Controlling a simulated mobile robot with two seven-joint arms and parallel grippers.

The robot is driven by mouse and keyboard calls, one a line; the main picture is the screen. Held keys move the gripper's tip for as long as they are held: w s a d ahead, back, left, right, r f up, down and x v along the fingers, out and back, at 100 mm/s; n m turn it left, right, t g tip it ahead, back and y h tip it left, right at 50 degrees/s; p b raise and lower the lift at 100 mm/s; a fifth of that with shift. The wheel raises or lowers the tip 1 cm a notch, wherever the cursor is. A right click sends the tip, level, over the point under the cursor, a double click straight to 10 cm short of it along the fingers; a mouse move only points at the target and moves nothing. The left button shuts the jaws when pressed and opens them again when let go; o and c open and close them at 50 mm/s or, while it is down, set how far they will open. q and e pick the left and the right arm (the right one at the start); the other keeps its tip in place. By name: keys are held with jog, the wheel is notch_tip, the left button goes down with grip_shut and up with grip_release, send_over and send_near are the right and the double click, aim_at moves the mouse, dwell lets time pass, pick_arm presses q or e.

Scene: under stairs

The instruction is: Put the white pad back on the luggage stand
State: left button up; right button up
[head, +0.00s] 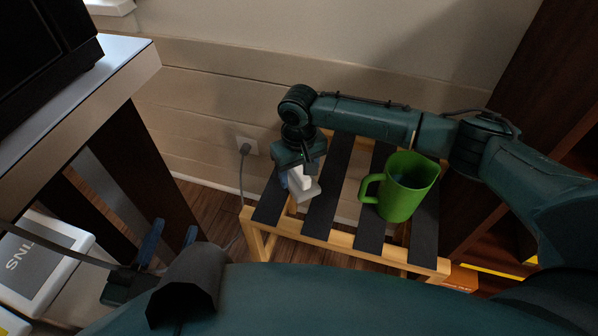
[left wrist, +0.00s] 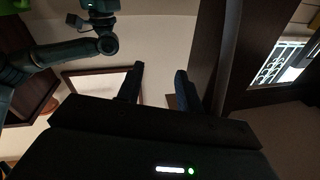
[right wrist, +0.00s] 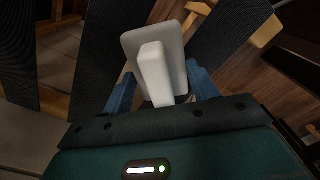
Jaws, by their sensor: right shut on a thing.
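The luggage stand (head: 326,183) is a light wooden frame with several dark straps, standing near the wall. My right gripper (head: 297,178) is over its left part and shut on the white pad (head: 307,191). In the right wrist view the white pad (right wrist: 170,42) shows as a flat plate with a raised block between the blue fingers (right wrist: 155,88). It is at or just above the straps; I cannot tell whether it touches. My left gripper (head: 170,243) is at the lower left, away from the stand. In the left wrist view its fingers (left wrist: 158,85) are apart and empty.
A wall socket (head: 247,146) with a grey cable is left of the stand. A light-edged table (head: 135,75) is at the left, with a white box (head: 38,262) below. Dark shelving (head: 545,90) stands at the right.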

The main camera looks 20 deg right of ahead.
jog(key=o, duration=0.9)
